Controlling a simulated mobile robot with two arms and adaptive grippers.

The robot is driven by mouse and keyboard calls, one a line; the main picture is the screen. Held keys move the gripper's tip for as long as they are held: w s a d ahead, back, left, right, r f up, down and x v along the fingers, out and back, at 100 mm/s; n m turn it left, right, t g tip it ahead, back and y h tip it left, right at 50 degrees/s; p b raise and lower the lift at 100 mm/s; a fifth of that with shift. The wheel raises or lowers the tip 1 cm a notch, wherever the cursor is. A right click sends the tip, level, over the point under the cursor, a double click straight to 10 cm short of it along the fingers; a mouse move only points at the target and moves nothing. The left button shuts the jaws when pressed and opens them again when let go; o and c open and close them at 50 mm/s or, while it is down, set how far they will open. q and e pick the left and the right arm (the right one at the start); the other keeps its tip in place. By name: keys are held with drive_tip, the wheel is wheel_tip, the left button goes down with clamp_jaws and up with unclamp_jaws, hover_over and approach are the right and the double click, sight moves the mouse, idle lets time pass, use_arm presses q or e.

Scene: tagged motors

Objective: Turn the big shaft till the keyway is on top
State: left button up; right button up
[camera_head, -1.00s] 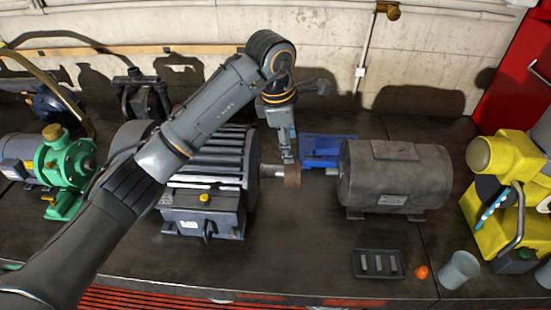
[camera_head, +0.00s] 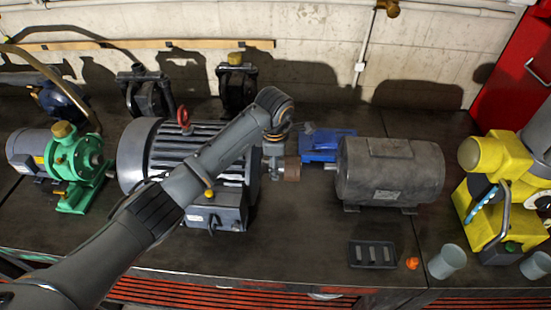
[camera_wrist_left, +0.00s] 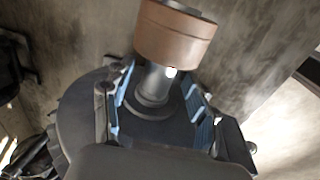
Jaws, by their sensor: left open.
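The big grey finned motor (camera_head: 150,150) stands left of centre on the bench. Its shaft points right and carries a brown collar (camera_head: 292,170) at the end. In the left wrist view the collar (camera_wrist_left: 176,35) and the bare shaft (camera_wrist_left: 155,82) lie between the blue-padded fingers of my left gripper (camera_wrist_left: 160,100). The fingers are open, one on each side of the shaft, with gaps visible. In the head view my left gripper (camera_head: 274,162) is over the shaft, beside the collar. A small bright spot shows on the shaft below the collar; I cannot tell whether it is the keyway.
A dark grey motor (camera_head: 390,175) stands right of the collar, with a blue block (camera_head: 325,145) behind. A green pump (camera_head: 75,160) is on the left and a yellow machine (camera_head: 500,180) on the right. A black tray (camera_head: 372,254) lies at the front, beside an orange item (camera_head: 412,263).

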use_arm(q)
drive_tip(key=shift+f, duration=0.3)
drive_tip(key=c, duration=1.1)
drive_tip(key=shift+f+t+b, duration=0.2)
drive_tip(key=shift+t+b, duration=0.3)
drive_tip(key=shift+b, duration=0.35)
drive_tip(key=shift+c, duration=0.2)
drive_tip(key=t+b, duration=0.1)
drive_tip(key=b, duration=0.3)
drive_tip(key=t+b, duration=0.2)
drive_tip(key=b, duration=0.2)
drive_tip(key=s+t+b, duration=0.1)
drive_tip(key=t+b, duration=0.1)
drive_tip(key=b, duration=0.2)
drive_tip(key=shift+f+b, duration=0.3)
drive_tip(key=shift+f, duration=0.05)
drive_tip(key=shift+r+t+b, duration=0.15)
drive_tip(key=shift+t+b, duration=0.35)
drive_tip(key=shift+b, duration=0.4)
drive_tip(key=o, duration=1.1)
drive_tip(key=shift+r, duration=0.1)
